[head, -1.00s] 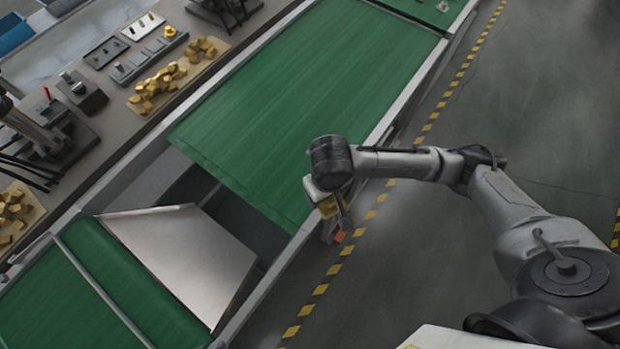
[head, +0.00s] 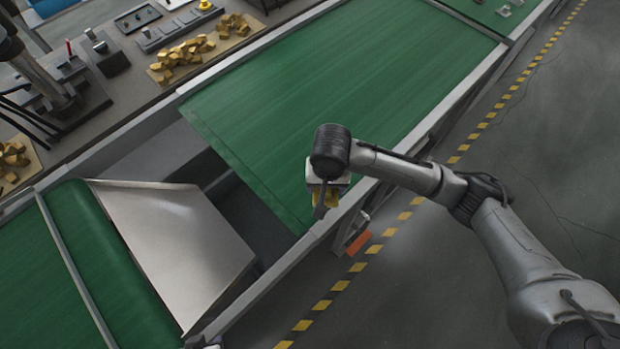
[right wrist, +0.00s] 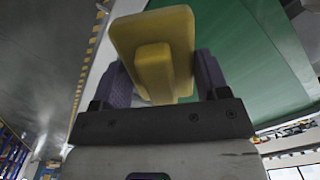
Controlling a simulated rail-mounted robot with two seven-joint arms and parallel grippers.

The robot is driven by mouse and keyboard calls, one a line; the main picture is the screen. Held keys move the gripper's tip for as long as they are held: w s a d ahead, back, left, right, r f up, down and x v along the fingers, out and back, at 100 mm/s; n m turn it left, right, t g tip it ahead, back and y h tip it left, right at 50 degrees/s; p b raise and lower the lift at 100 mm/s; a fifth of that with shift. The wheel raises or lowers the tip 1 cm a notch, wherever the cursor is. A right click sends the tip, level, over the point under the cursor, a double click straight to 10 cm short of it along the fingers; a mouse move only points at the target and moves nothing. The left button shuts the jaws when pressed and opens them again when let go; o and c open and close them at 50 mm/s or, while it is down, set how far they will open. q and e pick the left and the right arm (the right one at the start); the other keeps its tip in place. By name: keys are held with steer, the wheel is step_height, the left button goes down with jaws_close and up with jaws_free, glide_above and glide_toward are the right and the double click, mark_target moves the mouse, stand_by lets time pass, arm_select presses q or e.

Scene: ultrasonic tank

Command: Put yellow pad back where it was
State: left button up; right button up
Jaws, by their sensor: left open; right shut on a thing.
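My right gripper (head: 325,196) hangs from the arm that comes in from the right, over the near corner of the green belt beside its metal rail. The yellow pad (head: 322,200) shows only in part below the wrist in the head view. In the right wrist view, my right gripper (right wrist: 164,78) is shut on the yellow pad (right wrist: 153,40), a flat plate with a raised block between the two dark ribbed fingers. The pad looks clear of any surface, though its height is hard to tell. I cannot make out my left gripper.
The green conveyor belt (head: 345,95) is bare here. A sloping metal chute (head: 175,245) and a dark gap lie to its left. Yellow pieces (head: 180,60) and tools stand on the far bench. An orange item (head: 359,243) is beside the rail; the floor is open.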

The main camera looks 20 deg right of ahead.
steer(key=w+f, duration=0.1)
steer(key=w, duration=0.1)
steer(key=w+f, duration=0.2)
steer(key=w, duration=0.1)
steer(key=w+a+f, duration=0.1)
steer(key=w, duration=0.1)
steer(key=shift+w+a+f+b, duration=0.1)
steer(key=shift+w+f+b, duration=0.05)
steer(key=shift+f+b, duration=0.15)
steer(key=shift+f, duration=1.9)
steer(key=o, duration=0.9)
steer(key=shift+f, duration=0.15)
step_height(320, 180, up, 12)
steer(key=shift+p, duration=0.3)
